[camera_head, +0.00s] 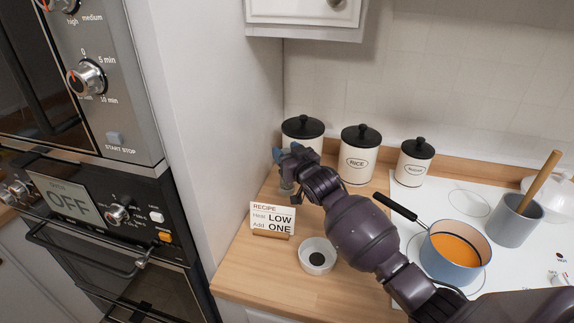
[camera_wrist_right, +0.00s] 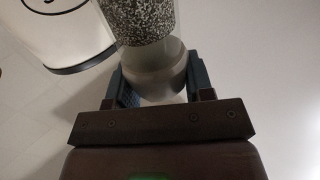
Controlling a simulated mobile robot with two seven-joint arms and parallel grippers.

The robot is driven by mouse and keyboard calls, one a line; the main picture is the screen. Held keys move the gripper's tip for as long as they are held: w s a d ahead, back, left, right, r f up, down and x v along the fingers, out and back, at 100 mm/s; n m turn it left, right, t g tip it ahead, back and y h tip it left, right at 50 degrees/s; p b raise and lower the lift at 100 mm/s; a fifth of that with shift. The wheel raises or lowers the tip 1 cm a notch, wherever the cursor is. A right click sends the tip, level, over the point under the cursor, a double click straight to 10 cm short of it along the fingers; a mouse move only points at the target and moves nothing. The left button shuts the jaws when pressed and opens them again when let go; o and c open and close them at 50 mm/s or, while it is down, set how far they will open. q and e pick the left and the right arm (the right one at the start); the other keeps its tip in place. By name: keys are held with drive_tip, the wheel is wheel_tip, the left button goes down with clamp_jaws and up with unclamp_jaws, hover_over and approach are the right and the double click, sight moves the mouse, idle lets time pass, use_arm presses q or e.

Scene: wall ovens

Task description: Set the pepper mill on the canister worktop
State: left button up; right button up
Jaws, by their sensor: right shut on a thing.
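My right gripper (camera_head: 290,160) is over the back left of the wooden canister worktop (camera_head: 270,278), in front of the leftmost canister. It is shut on the pepper mill (camera_head: 287,187), which is mostly hidden behind the gripper in the head view. In the right wrist view the mill's speckled, peppercorn-filled body (camera_wrist_right: 140,18) and smooth grey end (camera_wrist_right: 157,72) show, with the grey end between the fingers of the right gripper (camera_wrist_right: 160,85). I cannot tell whether the mill touches the worktop. My left gripper is not in view.
Canisters with black lids stand along the back: one partly hidden (camera_head: 302,128), RICE (camera_head: 358,158) and a smaller one (camera_head: 412,165). A recipe card (camera_head: 272,219) and white bowl (camera_head: 317,255) stand nearer the front. A pan of orange soup (camera_head: 453,255) and utensil pot (camera_head: 513,222) are right.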

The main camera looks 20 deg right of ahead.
drive_tip(key=shift+f, duration=2.05)
drive_tip(key=shift+f, duration=0.15)
drive_tip(key=o, duration=1.3)
drive_tip(key=shift+r, duration=0.2)
drive_tip(key=s+d, duration=0.1)
drive_tip(key=s, duration=0.6)
drive_tip(key=shift+s+d, duration=0.2)
